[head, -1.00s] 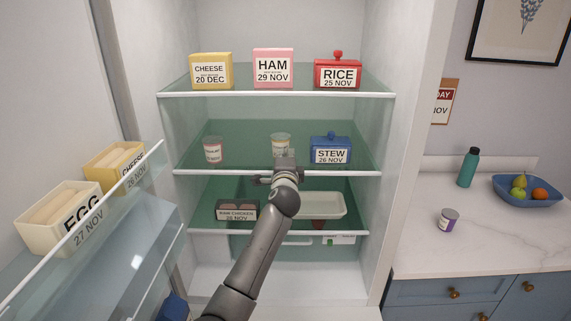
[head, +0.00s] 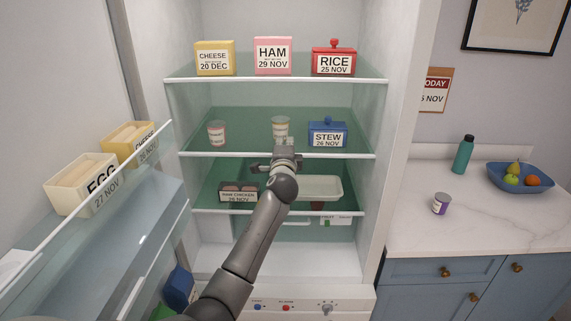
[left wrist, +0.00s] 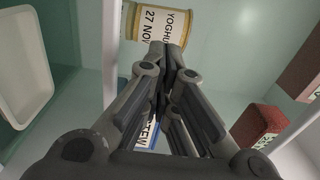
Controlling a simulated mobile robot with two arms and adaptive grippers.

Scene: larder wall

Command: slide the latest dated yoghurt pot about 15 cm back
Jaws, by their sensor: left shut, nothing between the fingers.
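Two small yoghurt pots stand on the middle glass shelf (head: 250,148). My right gripper is not in view.
A blue STEW box (head: 328,134) stands right of the pot. Above are CHEESE (head: 215,60), HAM (head: 273,56) and RICE (head: 334,62); below are raw chicken (head: 239,192) and a white tray (head: 318,188). The open door (head: 90,240) is at left.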

